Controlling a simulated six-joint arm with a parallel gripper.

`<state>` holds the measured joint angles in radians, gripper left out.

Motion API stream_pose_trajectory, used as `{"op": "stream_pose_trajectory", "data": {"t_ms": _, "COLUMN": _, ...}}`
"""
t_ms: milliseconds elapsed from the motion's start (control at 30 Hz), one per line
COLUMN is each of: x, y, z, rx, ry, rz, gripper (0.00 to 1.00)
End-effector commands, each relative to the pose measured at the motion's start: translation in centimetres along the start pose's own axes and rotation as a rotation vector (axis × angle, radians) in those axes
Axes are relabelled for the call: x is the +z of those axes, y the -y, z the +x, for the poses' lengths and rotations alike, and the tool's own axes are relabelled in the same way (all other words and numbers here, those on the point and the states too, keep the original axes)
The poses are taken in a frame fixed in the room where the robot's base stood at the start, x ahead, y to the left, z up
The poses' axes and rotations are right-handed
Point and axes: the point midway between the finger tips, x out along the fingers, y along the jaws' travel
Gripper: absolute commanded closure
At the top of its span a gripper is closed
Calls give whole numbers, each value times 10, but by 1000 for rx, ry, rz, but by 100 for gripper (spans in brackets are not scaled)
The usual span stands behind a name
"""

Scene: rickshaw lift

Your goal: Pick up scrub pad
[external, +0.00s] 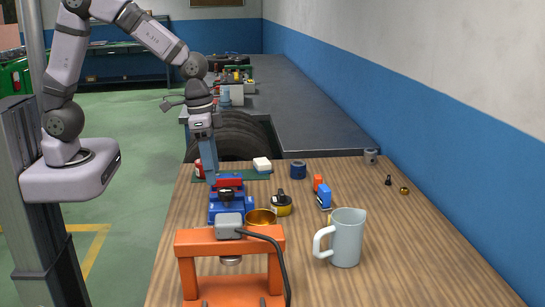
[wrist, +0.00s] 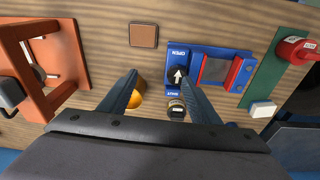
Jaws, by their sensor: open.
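No object is labelled as the scrub pad. A flat brown square pad (wrist: 143,35) lies on the table between the orange press and the blue device; I do not make it out in the external view, perhaps because the press covers it. A small white block (external: 262,163) sits at the end of the green board; it also shows in the wrist view (wrist: 263,110). I cannot tell for sure which is the scrub pad. My gripper (external: 210,180) points down above the table near the blue device. In the wrist view its two blue fingers (wrist: 155,75) are apart and empty.
The orange press (external: 230,240) stands at the front, the blue device (external: 228,205) behind it. A brass bowl (external: 262,217), a yellow-black round item (external: 281,206) and a pale jug (external: 346,238) stand to the right. The table's right front is clear.

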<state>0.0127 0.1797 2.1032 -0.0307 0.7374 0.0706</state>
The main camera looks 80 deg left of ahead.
Motion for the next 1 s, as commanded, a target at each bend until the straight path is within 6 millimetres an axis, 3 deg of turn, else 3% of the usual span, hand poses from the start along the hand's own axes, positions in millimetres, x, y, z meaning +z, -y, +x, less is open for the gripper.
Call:
{"op": "stream_pose_trajectory", "data": {"t_ms": 33, "x": -24, "y": 0, "z": 14, "rx": 3, "ry": -18, "rz": 11, "gripper": 43}}
{"op": "stream_pose_trajectory", "data": {"t_ms": 200, "x": -103, "y": -3, "z": 40, "rx": 10, "ry": -91, "rz": 50, "gripper": 43}}
{"op": "stream_pose_trajectory", "data": {"t_ms": 400, "x": -180, "y": -8, "z": 74, "rx": 18, "ry": -173, "rz": 97, "gripper": 43}}
{"op": "stream_pose_trajectory", "data": {"t_ms": 500, "x": -209, "y": -10, "z": 88, "rx": 21, "ry": -208, "rz": 116, "gripper": 43}}
{"op": "stream_pose_trajectory", "data": {"t_ms": 733, "x": -246, "y": -14, "z": 107, "rx": 24, "ry": -259, "rz": 142, "gripper": 43}}
{"op": "stream_pose_trajectory", "data": {"t_ms": 1000, "x": -254, "y": -15, "z": 110, "rx": 24, "ry": -269, "rz": 148, "gripper": 43}}
